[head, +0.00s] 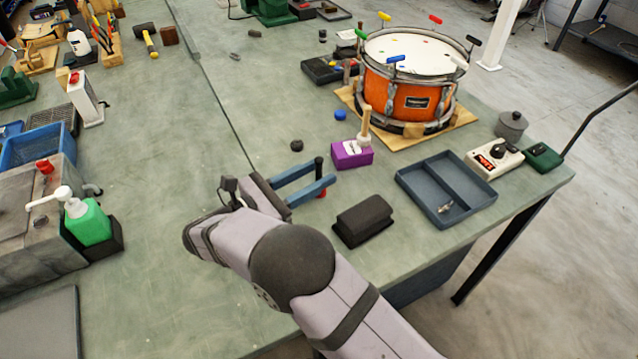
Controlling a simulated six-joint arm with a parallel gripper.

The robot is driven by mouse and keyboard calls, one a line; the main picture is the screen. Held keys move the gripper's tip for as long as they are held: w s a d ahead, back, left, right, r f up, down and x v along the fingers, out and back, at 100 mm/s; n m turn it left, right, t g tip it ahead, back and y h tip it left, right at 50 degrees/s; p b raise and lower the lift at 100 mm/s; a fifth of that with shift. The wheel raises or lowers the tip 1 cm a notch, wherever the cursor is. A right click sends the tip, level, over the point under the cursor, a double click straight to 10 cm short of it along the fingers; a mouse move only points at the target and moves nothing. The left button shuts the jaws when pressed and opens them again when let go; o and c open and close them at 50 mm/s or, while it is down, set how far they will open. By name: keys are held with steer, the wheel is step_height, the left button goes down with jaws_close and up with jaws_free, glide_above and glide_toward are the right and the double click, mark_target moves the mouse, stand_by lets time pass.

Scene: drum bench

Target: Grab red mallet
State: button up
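A small red piece (321,194) shows just below the near finger of my gripper, with an upright black handle (319,163) above it. They look like one mallet standing on the bench, but the finger hides the part between. My gripper (323,172) has two blue fingers spread apart and pointing right. The black handle stands at the fingertips, apparently between them, with a gap around it. I cannot tell whether either finger touches it.
A purple block with a wooden handle (352,153) stands just right of the fingertips. A black block (362,220) and a blue-grey divided tray (445,190) lie nearer the front. An orange drum (412,98) is behind.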

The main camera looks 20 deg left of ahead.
steer(key=shift+p+x, duration=0.65)
steer(key=shift+x, duration=1.95)
steer(key=shift+a, duration=0.1)
steer(key=shift+r, duration=0.1)
jaws_close()
